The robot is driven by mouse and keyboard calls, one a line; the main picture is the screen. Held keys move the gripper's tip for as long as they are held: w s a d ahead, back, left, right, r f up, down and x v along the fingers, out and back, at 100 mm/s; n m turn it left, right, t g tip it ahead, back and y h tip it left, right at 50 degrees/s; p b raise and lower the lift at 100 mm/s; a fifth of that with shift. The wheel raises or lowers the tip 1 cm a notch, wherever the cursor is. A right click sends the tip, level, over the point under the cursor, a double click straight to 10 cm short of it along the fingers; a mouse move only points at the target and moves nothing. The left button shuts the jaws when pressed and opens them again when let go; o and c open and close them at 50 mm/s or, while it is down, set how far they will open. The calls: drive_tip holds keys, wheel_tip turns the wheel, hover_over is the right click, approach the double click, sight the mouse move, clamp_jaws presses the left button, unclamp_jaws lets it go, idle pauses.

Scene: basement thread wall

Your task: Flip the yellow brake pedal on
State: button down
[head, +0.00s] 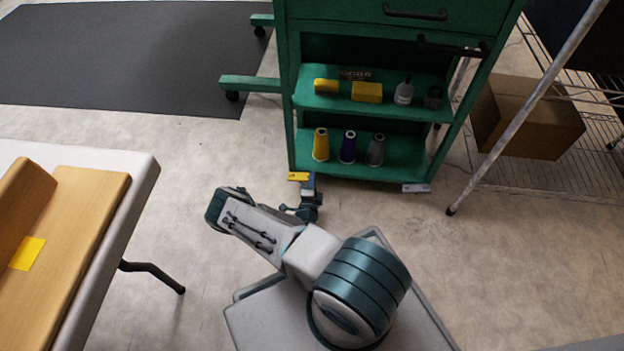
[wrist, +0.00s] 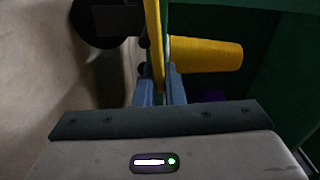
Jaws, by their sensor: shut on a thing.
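The yellow brake pedal (head: 298,176) is at the front left foot of the green cart (head: 291,120), low near the floor. In the wrist view the pedal (wrist: 155,40) is a narrow yellow strip, seen edge-on and running down between my fingers. My gripper (head: 308,184) is at the pedal in the head view, pointing at the cart's lower corner. In the wrist view my gripper (wrist: 159,86) is shut on the pedal, one blue-grey finger on each side. The pedal's hinge is hidden from me.
The cart's shelves hold thread cones, including a yellow cone (head: 321,145), and yellow blocks (head: 367,92). A grey pedal (head: 416,188) is at the cart's front right. A table (head: 143,178) stands left, a wire rack with a cardboard box (head: 530,118) right. Floor between is clear.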

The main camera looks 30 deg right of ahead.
drive_tip(key=m, duration=0.2)
drive_tip(key=f+m, duration=0.1)
drive_tip(key=m, duration=0.1)
drive_tip(key=shift+f, duration=0.3)
drive_tip(key=c, duration=1.5)
unclamp_jaws()
